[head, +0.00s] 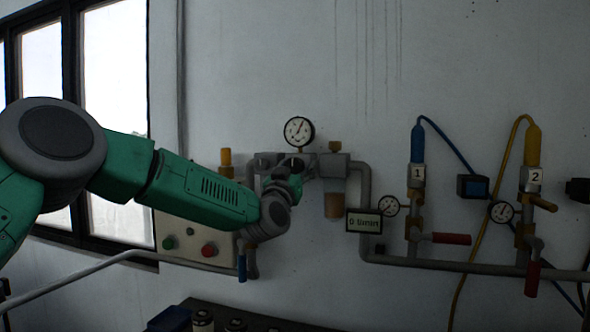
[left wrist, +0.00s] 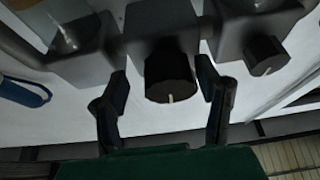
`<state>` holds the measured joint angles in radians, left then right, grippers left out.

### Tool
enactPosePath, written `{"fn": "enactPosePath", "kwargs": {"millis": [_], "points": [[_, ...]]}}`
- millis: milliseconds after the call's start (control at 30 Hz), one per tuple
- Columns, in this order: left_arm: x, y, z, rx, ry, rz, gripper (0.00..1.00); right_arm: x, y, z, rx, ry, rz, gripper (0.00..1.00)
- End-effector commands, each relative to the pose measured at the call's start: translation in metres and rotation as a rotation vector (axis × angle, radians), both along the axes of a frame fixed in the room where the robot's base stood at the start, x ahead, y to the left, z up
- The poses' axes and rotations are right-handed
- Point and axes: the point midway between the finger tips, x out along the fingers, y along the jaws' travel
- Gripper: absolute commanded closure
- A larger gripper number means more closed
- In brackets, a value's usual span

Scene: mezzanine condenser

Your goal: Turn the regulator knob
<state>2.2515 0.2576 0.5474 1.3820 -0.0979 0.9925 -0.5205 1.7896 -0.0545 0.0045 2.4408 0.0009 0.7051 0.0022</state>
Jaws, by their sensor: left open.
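The regulator knob (left wrist: 170,78) is a black ribbed cylinder with a white mark on its edge, in the middle of the left wrist view. My left gripper (left wrist: 165,92) is open, with one finger on each side of the knob and a visible gap on both sides. In the head view my left gripper (head: 290,180) is in front of the grey regulator block, below the round gauge (head: 299,131), and hides much of that area. My right gripper is not in view.
A smaller black knob (left wrist: 265,55) sits just right of the right finger. A button panel (head: 190,243) is at lower left.

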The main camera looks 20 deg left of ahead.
Motion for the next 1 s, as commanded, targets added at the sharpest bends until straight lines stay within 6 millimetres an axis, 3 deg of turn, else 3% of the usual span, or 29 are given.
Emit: {"fn": "enactPosePath", "kwargs": {"millis": [33, 100, 167, 1000], "points": [[-0.0006, 0.0023, 0.0002, -0.001, -0.001, 0.001, 0.53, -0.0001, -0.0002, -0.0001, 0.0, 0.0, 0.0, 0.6], [-0.0013, 0.0047, 0.0001, -0.004, -0.001, -0.002, 0.77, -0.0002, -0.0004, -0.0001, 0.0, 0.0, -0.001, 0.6], [-0.002, 0.0045, 0.0002, -0.004, -0.001, -0.005, 0.91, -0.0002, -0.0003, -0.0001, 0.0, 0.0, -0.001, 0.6], [-0.0036, 0.0032, -0.0023, -0.003, 0.003, -0.006, 0.91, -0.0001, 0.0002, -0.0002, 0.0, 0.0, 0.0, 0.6]]}}
